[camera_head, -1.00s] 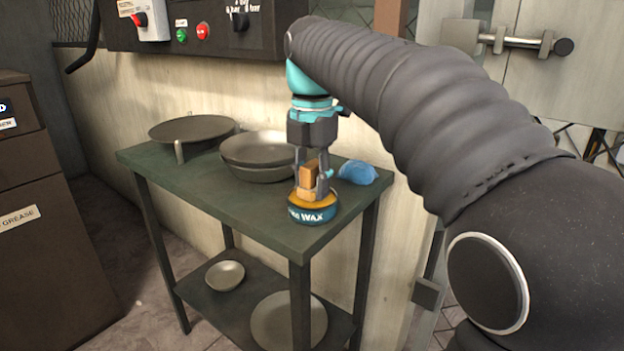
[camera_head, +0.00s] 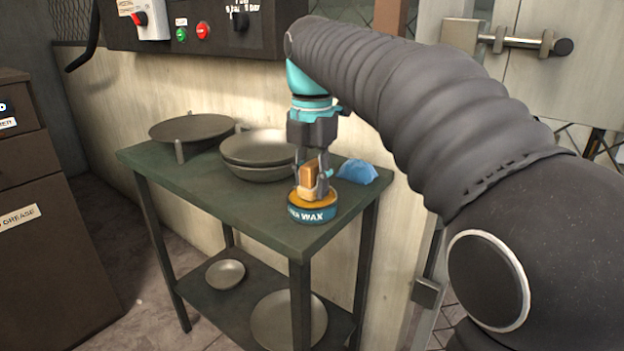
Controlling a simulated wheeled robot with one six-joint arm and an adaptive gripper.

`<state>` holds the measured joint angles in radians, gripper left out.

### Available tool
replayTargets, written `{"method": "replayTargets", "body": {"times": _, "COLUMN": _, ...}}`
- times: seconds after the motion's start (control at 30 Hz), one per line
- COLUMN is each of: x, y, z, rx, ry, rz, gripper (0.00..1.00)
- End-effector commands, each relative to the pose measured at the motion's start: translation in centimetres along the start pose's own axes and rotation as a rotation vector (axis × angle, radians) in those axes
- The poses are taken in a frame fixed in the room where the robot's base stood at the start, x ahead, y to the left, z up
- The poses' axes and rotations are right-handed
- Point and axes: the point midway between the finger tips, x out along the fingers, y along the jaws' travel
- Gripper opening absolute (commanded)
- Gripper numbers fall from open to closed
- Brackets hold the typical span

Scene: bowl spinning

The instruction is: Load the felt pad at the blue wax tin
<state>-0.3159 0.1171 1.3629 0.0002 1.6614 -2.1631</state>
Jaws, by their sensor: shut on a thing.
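The blue wax tin (camera_head: 314,215) stands open near the front right corner of the green table, with yellow-orange wax (camera_head: 330,200) showing at its top. A block with a brown upper part and a paler lower part, seemingly the felt pad (camera_head: 307,185), is upright over the wax. My gripper (camera_head: 314,186) points down above the tin, shut on the pad. The pad's lower end appears to touch the wax. The fingers hide part of the pad.
A crumpled blue cloth (camera_head: 357,172) lies just right of the tin. Stacked metal bowls (camera_head: 255,170) and a round plate on a stand (camera_head: 192,128) are to the left on the table (camera_head: 215,195). The lower shelf holds a small bowl (camera_head: 225,274) and a larger dish (camera_head: 275,322).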

Motion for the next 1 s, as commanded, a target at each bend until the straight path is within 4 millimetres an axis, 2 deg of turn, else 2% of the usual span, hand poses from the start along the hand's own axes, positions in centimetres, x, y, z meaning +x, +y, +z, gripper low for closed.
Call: {"method": "replayTargets", "body": {"times": 1.0, "x": -6.7, "y": 0.1, "z": 0.0, "rx": 0.000, "ry": -0.001, "rz": 0.001, "gripper": 0.07}}
